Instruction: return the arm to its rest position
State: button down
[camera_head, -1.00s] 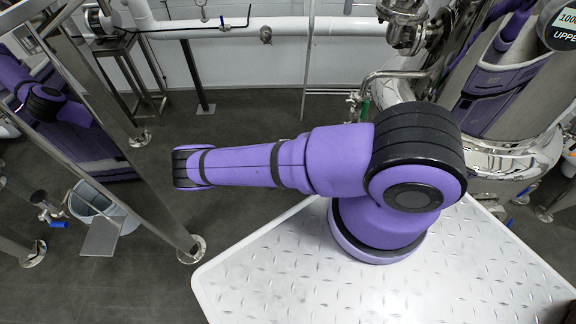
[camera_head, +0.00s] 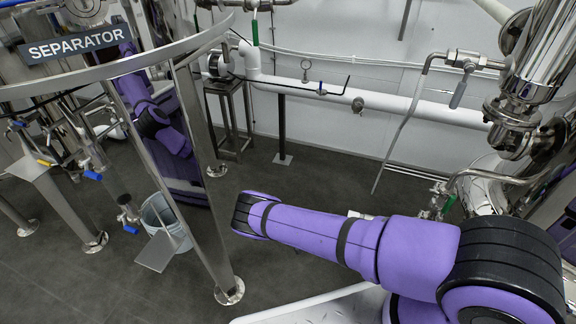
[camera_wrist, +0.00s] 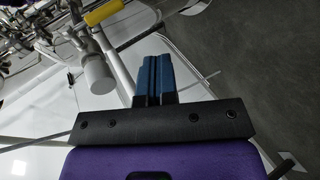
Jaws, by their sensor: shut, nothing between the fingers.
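My purple arm (camera_head: 350,238) reaches from the lower right toward the left in the head view, over the dark floor, with its elbow at the right edge. The end of the arm is not clearly seen in that view. In the wrist view my gripper (camera_wrist: 152,80) shows its blue fingers pressed together, with nothing between them. The fingers stand out from a black bar above the purple wrist. No object is near enough to be touching the fingertips.
A metal frame with a SEPARATOR sign (camera_head: 78,44) stands at the left. A grey bucket (camera_head: 165,222) sits on the floor by its legs. Steel tanks and pipes (camera_head: 512,110) stand close at the right. White pipes (camera_head: 340,94) run along the wall. The middle floor is clear.

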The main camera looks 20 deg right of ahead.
jog(key=w+a+r+y, duration=0.2)
jog(key=w+r, duration=0.1)
jog(key=r, duration=0.6)
jog(key=w+a+r+m+y, duration=0.1)
jog(key=w+a+r+y, duration=0.15)
jog(key=r, duration=0.55)
jog(key=w+a+r+y, duration=0.1)
jog(key=w+r, duration=0.3)
jog(key=r, duration=0.5)
notch_tip(320, 180, up, 26)
jog(key=s+t+y, duration=0.2)
jog(key=y, duration=0.2)
jog(key=s+d+r+n+t+y, duration=0.1)
jog(key=s+d+r+n+t, duration=0.1)
jog(key=s+r, duration=0.75)
jog(key=s+d+r+n+t+y, duration=0.15)
jog(key=s+r, duration=0.45)
jog(key=r, duration=0.7)
jog(key=s+r+n+t, duration=0.1)
jog(key=s+r+t, duration=0.1)
jog(key=s, duration=0.8)
jog(key=s+d+r+n+t, duration=0.1)
jog(key=s+r+n+t, duration=0.1)
jog(key=s, duration=0.8)
jog(key=shift+s+r, duration=0.4)
jog(key=shift+r, duration=0.2)
